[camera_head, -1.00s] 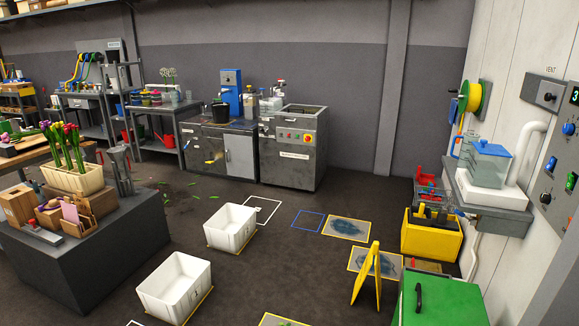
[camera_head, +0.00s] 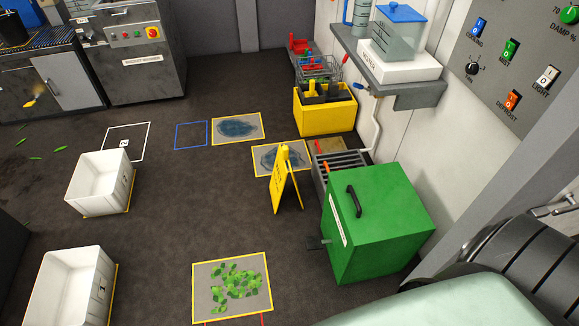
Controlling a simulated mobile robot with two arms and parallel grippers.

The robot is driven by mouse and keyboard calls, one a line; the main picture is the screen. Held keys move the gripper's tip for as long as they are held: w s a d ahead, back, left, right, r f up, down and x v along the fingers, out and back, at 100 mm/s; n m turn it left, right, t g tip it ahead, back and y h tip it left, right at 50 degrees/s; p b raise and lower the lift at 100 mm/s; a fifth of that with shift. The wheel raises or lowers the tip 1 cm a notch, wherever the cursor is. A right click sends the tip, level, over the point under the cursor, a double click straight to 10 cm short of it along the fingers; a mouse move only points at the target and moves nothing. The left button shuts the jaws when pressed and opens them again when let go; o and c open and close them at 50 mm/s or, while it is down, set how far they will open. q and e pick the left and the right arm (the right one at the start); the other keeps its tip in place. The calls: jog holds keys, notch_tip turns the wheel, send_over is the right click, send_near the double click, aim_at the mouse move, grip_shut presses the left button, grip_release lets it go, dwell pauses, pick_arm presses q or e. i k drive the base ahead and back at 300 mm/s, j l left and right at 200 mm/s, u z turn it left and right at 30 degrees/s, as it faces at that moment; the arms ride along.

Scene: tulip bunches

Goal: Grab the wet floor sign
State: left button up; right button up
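The yellow wet floor sign (camera_head: 285,180) stands upright on the dark floor as a folded A-frame, right of the picture's middle. It stands at the front edge of a yellow-bordered mat with a dark puddle mark (camera_head: 267,158). The green box (camera_head: 378,222) with a black handle is close to its right. No gripper shows in the head view, so neither gripper's opening can be told.
Two white bins (camera_head: 98,184) (camera_head: 72,290) stand on the left. A mat with green leaves (camera_head: 232,284) lies in front. A yellow crate (camera_head: 325,117) and wall shelf (camera_head: 418,92) are behind right. Open floor lies left of the sign.

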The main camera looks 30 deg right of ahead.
aim_at(280, 172)
jog(key=i+j+z, duration=0.1)
jog(key=i+z, duration=0.3)
jog(key=i+j+z, duration=0.2)
jog(key=z, duration=0.25)
jog(key=i+j+z, duration=0.6)
jog(key=z, duration=0.25)
jog(key=j, duration=0.1)
